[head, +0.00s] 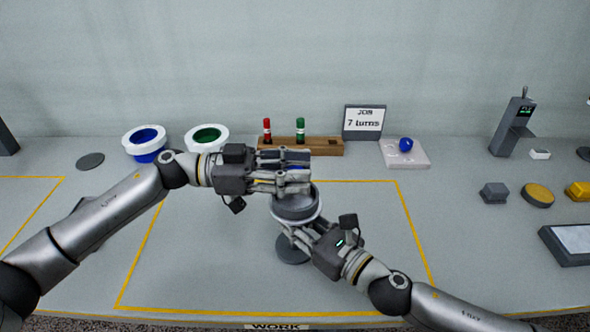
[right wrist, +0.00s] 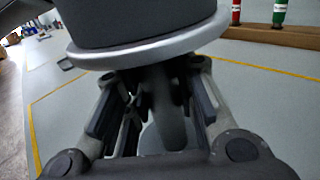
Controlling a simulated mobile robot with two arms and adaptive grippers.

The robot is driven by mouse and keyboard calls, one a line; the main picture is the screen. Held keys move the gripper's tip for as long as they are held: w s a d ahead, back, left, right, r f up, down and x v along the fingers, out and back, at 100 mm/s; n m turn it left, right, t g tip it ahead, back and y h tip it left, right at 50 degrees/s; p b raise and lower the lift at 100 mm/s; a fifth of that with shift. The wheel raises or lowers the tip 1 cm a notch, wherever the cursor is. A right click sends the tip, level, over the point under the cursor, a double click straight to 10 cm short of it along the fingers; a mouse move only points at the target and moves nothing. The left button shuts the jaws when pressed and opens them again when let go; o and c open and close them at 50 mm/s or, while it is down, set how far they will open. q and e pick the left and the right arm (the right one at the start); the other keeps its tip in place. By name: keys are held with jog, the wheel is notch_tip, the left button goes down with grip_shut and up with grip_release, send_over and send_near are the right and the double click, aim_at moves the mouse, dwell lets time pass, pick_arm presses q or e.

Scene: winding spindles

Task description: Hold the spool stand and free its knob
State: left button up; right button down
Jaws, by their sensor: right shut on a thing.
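The grey spool stand (head: 296,208) stands upright in the marked work area, with a round drum, a pale flange and a dark disc base (head: 293,250). My right gripper (head: 299,234) is shut on its post below the flange; the right wrist view shows the fingers on either side of the post (right wrist: 172,110), under the flange (right wrist: 150,52). My left gripper (head: 300,171) lies level over the top of the stand. A bit of blue shows between its fingers, possibly the knob. The fingers hide most of it, so I cannot tell whether they touch it.
A wooden rack (head: 325,147) with a red and a green spool stands behind, beside a sign reading "7 turns" (head: 363,122). A pale tray (head: 419,158) holds a blue ball-like piece. Two white-rimmed bowls (head: 145,139) (head: 222,139) stand at back left. The work area's left part is clear apart from my arm.

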pick_arm(q)
jog(key=c, duration=0.6)
jog(key=shift+o, duration=0.2)
